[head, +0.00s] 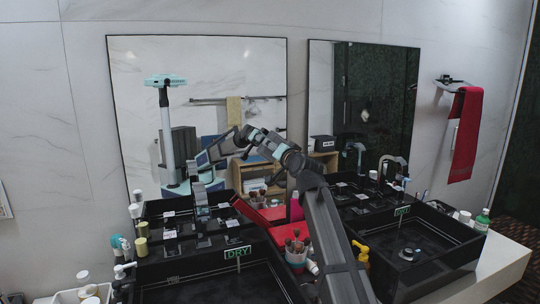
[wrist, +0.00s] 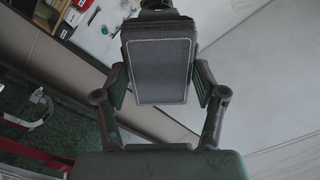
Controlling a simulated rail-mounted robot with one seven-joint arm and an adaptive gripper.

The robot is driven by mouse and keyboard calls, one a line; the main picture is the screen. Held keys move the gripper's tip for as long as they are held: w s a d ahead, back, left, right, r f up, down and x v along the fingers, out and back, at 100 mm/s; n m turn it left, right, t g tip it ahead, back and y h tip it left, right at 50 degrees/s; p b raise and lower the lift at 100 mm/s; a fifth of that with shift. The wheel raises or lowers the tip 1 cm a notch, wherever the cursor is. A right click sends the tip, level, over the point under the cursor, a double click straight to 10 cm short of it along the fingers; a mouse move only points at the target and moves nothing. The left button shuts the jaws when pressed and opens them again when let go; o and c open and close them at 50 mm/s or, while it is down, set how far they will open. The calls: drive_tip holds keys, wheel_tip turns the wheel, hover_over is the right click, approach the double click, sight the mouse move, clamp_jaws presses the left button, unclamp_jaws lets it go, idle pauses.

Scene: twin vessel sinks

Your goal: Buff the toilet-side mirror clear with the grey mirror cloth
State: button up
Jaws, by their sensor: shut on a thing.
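In the wrist view my gripper (wrist: 160,80) is shut on the grey mirror cloth (wrist: 158,62), a flat dark-grey rectangular pad with a paler edge, held between both fingers. In the head view two frameless wall mirrors hang side by side: the left mirror (head: 230,80) reflects pale marble and my own body, and the right mirror (head: 375,110) reflects a dark green wall. My arm reaches up in front of the left mirror's lower right. There the gripper and cloth cannot be separated from arm and reflection, so contact with the glass cannot be told.
Two black sinks stand below, left (head: 205,283) and right (head: 405,252), with taps. A green DRY sign (head: 238,253), brush cup (head: 296,254), yellow pump bottle (head: 361,250) and green bottle (head: 482,220) crowd the counter. A red towel (head: 466,135) hangs at right.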

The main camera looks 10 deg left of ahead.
sight(229, 144)
drive_tip(key=shift+w+d+r+p, duration=0.15)
drive_tip(key=shift+r+p, duration=0.65)
drive_tip(key=shift+r, duration=0.5)
drive_tip(key=shift+s+a+p, duration=0.6)
drive_tip(key=shift+a, duration=0.25)
drive_tip(key=shift+s+a+p, duration=0.55)
drive_tip(key=shift+a, duration=0.3)
drive_tip(key=shift+s+a+r+p, duration=0.1)
drive_tip(key=shift+s+a+p, duration=0.35)
drive_tip(key=shift+a+p, duration=0.2)
drive_tip(key=shift+s+a+f+p, duration=0.1)
drive_tip(key=shift+s+a+p, duration=0.45)
drive_tip(key=shift+a, duration=0.25)
drive_tip(key=shift+s+a+r+p, duration=0.1)
drive_tip(key=shift+s+a+p, duration=0.3)
drive_tip(key=shift+a+p, duration=0.25)
drive_tip(key=shift+s+a+f+p, duration=0.1)
drive_tip(key=shift+s+a+p, duration=0.5)
drive_tip(key=shift+a, duration=0.25)
drive_tip(key=shift+s+a+f+p, duration=0.1)
drive_tip(key=shift+s+a+p, duration=0.5)
drive_tip(key=shift+a, duration=0.25)
drive_tip(key=shift+s+a+p, duration=0.55)
drive_tip(key=shift+s+a, duration=0.05)
drive_tip(key=shift+a, duration=0.25)
drive_tip(key=shift+d, duration=0.1)
drive_tip(key=shift+v, duration=2.95)
drive_tip(key=shift+v, duration=1.55)
